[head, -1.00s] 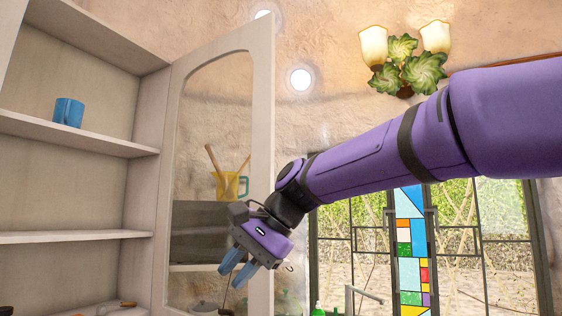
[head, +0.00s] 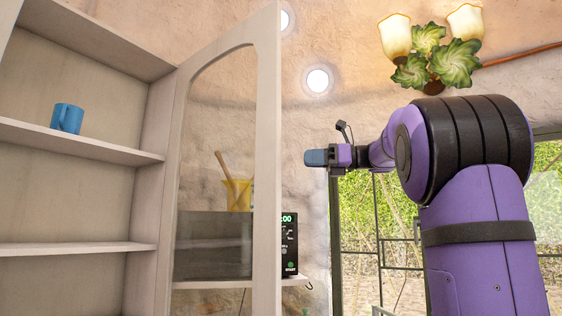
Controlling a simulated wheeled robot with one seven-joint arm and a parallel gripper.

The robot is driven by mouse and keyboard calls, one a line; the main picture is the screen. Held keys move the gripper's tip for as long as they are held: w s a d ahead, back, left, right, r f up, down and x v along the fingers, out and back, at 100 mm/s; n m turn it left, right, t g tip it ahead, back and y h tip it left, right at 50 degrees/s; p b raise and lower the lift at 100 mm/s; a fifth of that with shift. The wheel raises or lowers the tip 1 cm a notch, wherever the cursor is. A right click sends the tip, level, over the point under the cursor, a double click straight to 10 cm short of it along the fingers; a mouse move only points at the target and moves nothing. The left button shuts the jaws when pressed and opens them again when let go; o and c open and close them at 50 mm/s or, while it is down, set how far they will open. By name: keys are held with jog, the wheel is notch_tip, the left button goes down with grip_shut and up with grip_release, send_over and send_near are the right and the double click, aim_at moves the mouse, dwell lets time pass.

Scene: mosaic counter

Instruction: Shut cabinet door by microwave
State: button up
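The cabinet door (head: 267,130) is a pale wooden frame with an arched glass panel. It stands open, hinged at the right side of the open cabinet (head: 75,150). The microwave (head: 289,245) shows behind the door, partly through the glass, with its black panel and green digits past the door's outer edge. My gripper (head: 308,158) is to the right of the door's free edge, apart from it in the picture, with its blue fingers pointing left. The fingers are seen from the side, so I cannot tell whether they are open or shut.
A blue mug (head: 67,118) stands on a cabinet shelf. A yellow pitcher (head: 238,193) with a wooden utensil shows through the glass, above the microwave. A wall lamp (head: 432,50) hangs at the upper right. Windows lie behind my arm.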

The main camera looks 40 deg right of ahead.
aim_at(279, 160)
jog(key=x, duration=0.8)
jog(key=shift+w+a, duration=0.3)
grip_shut()
